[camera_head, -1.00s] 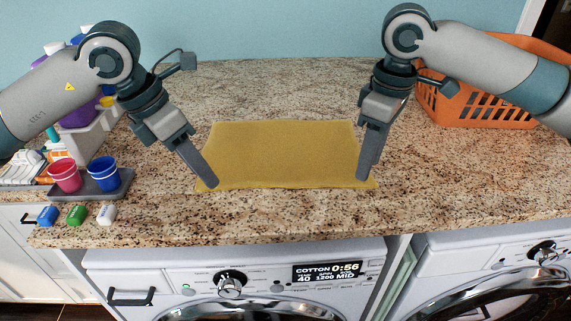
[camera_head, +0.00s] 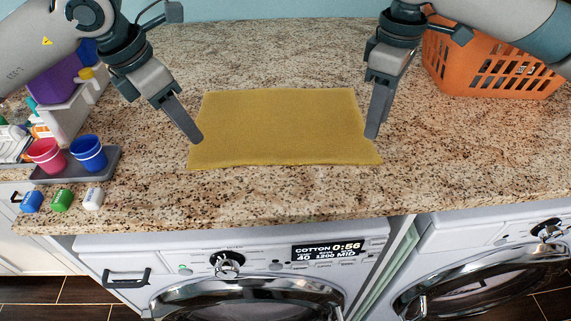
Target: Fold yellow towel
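The yellow towel (camera_head: 283,127) lies flat and spread out on the granite counter, a wide rectangle with its front edge toward me. My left gripper (camera_head: 198,138) is at the towel's left edge, above the front left corner. My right gripper (camera_head: 372,136) is at the towel's right edge, above the front right corner. Each gripper's fingers look close together from this angle, and I cannot tell if they are open or shut. The towel's front corners lie flat, and neither looks lifted.
An orange laundry basket (camera_head: 490,65) stands at the back right. A grey tray (camera_head: 108,164) with a red cup (camera_head: 46,155) and a blue cup (camera_head: 89,153) is at the left, with small bottles in front. Washing machines (camera_head: 235,275) sit below the counter edge.

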